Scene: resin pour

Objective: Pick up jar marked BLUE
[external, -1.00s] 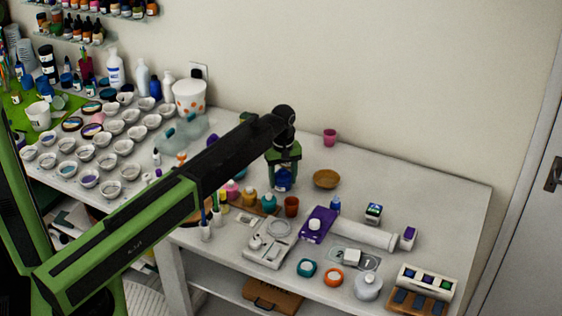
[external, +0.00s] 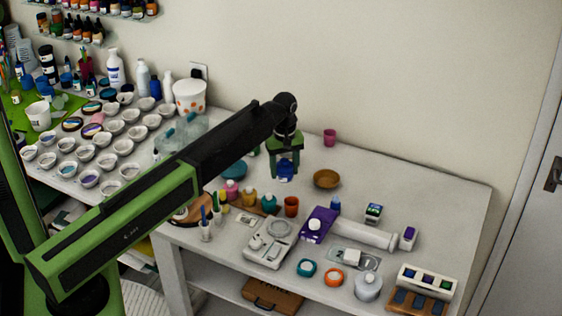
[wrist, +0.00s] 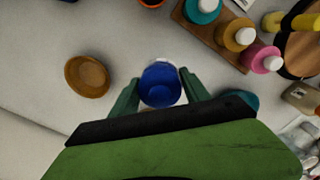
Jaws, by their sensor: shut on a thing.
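The blue jar (external: 285,171) hangs between the fingers of my gripper (external: 285,163), near the back of the white table. The wrist view shows the jar (wrist: 160,86) from above as a round, deep blue form with a paler rim. The green fingers of my gripper (wrist: 159,79) press on its two sides. My gripper is shut on it. I cannot read any marking on the jar, and its lower part is hidden in the wrist view.
A brown bowl (external: 326,179) stands right of the jar, and a pink cup (external: 330,137) stands behind. Small bottles (external: 250,197) and an orange cup (external: 291,206) stand in front. A scale (external: 268,247) is nearer the front edge. The table's back right is clear.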

